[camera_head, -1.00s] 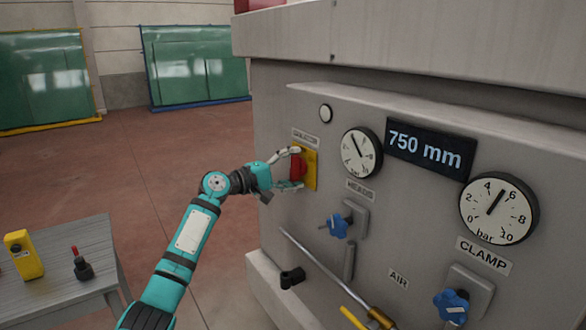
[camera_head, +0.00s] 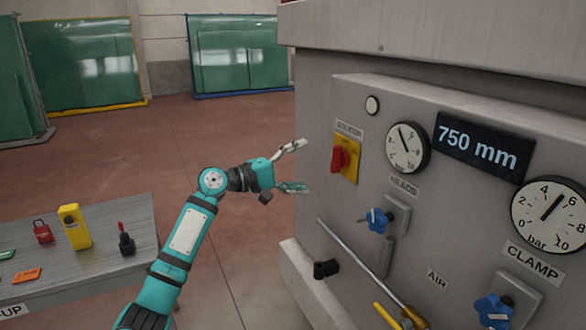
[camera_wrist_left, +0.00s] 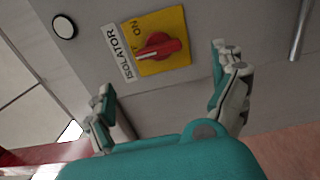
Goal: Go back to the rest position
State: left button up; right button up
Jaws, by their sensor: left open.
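My left gripper (camera_head: 292,168) is open and empty in the head view, with a clear gap between it and the machine's panel. The isolator, a red rotary handle on a yellow plate (camera_head: 346,159), is to the right of the fingertips. In the left wrist view the red handle (camera_wrist_left: 158,46) lies beyond the open fingers (camera_wrist_left: 170,98), untouched, beside the ISOLATOR label; the word ON shows on the plate. My right gripper is in neither view.
The grey machine panel (camera_head: 350,220) fills the right, with gauges, a 750 mm display (camera_head: 478,147), blue valve knobs (camera_head: 376,220) and a metal rod. A grey table (camera_head: 100,270) at lower left holds a red padlock (camera_head: 43,232), a yellow device (camera_head: 75,227) and tags. Floor between is clear.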

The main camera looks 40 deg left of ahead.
pick_arm(q)
jog(key=shift+v, duration=0.95)
